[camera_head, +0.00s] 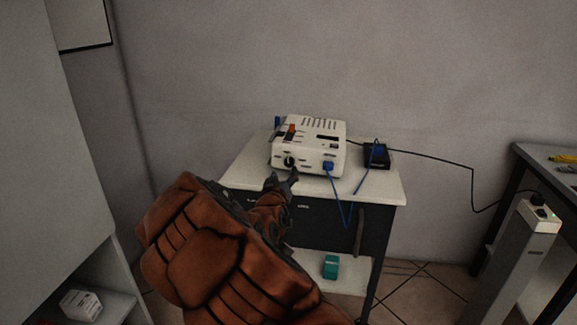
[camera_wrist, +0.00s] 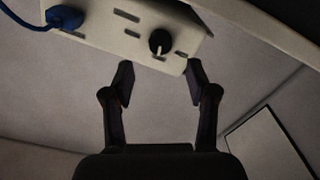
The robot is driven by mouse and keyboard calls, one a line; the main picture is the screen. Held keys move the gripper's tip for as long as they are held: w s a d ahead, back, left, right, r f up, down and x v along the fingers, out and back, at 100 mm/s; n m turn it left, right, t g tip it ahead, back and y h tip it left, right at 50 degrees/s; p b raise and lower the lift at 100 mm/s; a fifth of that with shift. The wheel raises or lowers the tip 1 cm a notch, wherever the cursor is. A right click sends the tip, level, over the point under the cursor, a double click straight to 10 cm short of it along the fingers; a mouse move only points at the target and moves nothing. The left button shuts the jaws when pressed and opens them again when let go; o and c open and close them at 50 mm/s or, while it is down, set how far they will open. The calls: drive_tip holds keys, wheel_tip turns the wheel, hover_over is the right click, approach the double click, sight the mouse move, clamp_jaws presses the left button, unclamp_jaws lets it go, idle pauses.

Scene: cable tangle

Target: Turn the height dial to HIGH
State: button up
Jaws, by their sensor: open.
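The height dial is a black round knob (camera_head: 289,161) on the front face of a white box-shaped device (camera_head: 333,128) standing on a small table. In the wrist view the knob (camera_wrist: 160,41) shows a pale pointer line, and the view looks upside down. Its setting labels are too small to read. My gripper (camera_head: 283,179) is just in front of and below the knob in the head view. In the wrist view its two fingers (camera_wrist: 159,75) are spread apart and empty, short of the knob, with the knob lying between their lines.
A blue plug (camera_head: 328,167) and blue cable sit right of the knob, leading to a black box (camera_head: 377,155). A dark cable runs to a white-topped post (camera_head: 540,215) at right. The white tabletop (camera_head: 375,187) is clear in front. A teal box (camera_head: 330,266) lies on the lower shelf.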

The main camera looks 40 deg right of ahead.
sight(288, 164)
drive_tip(key=x, duration=0.5)
drive_tip(key=shift+w+d+f, duration=0.1)
drive_tip(key=shift+d, duration=0.2)
drive_tip(key=shift+w+d, duration=0.45)
drive_tip(key=shift+d, duration=0.05)
drive_tip(key=shift+c, duration=0.2)
clamp_jaws()
